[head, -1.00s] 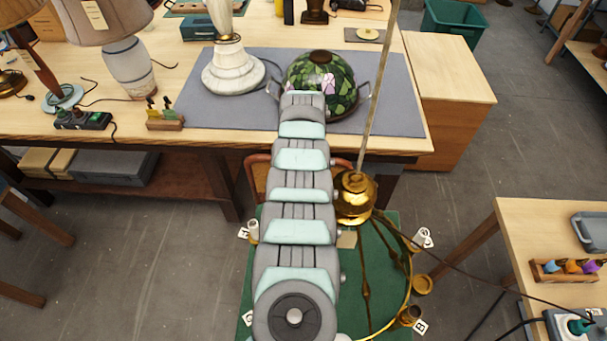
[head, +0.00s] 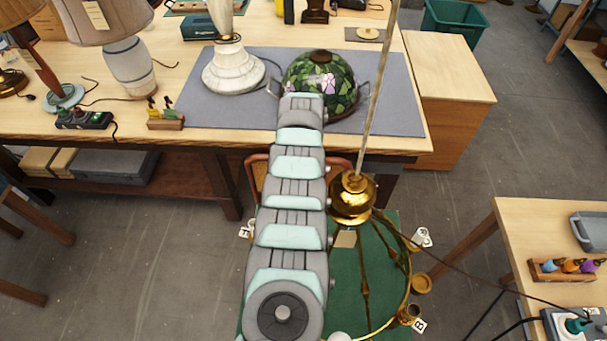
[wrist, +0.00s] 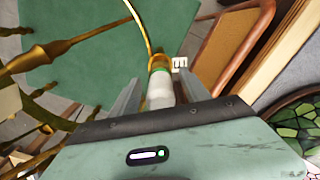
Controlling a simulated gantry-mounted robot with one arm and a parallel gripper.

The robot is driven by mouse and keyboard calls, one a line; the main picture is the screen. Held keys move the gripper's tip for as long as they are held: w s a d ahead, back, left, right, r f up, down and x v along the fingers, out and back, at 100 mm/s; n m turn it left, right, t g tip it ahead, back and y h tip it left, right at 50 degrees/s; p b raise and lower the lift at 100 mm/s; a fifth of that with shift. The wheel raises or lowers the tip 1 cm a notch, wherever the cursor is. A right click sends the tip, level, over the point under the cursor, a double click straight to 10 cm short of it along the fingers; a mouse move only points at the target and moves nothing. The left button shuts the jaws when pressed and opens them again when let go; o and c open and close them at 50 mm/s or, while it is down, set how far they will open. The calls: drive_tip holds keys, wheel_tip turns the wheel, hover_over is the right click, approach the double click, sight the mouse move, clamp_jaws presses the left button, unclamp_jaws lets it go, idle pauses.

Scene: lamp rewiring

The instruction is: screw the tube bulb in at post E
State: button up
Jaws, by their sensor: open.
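The brass chandelier (head: 352,200) hangs by its rod over a green mat. In the wrist view, a white tube bulb (wrist: 160,92) stands between the fingers of my gripper (wrist: 160,84). A green band (wrist: 158,71) shows at its far end, against a brass cup (wrist: 158,61) on the ring. A white tag (wrist: 180,63), apparently E, is beside that cup; a tag also shows left of my arm in the head view (head: 245,230). The fingers are apart, with gaps beside the bulb. How deep the bulb sits cannot be told. My arm hides the gripper in the head view.
The green mat (wrist: 85,60) lies below. A brown-backed chair (wrist: 230,50) is close right of the fingers. The workbench (head: 205,125) with a stained-glass shade (head: 325,85) is beyond my arm. Brass chandelier arms (wrist: 60,47) cross at left. A side table (head: 520,225) stands at right.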

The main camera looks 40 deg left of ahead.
drive_tip(key=shift+r, duration=0.1)
wheel_tip(320, 180, up, 11)
drive_tip(key=shift+f+b, duration=0.15)
drive_tip(key=shift+b, duration=0.2)
idle(0.3)
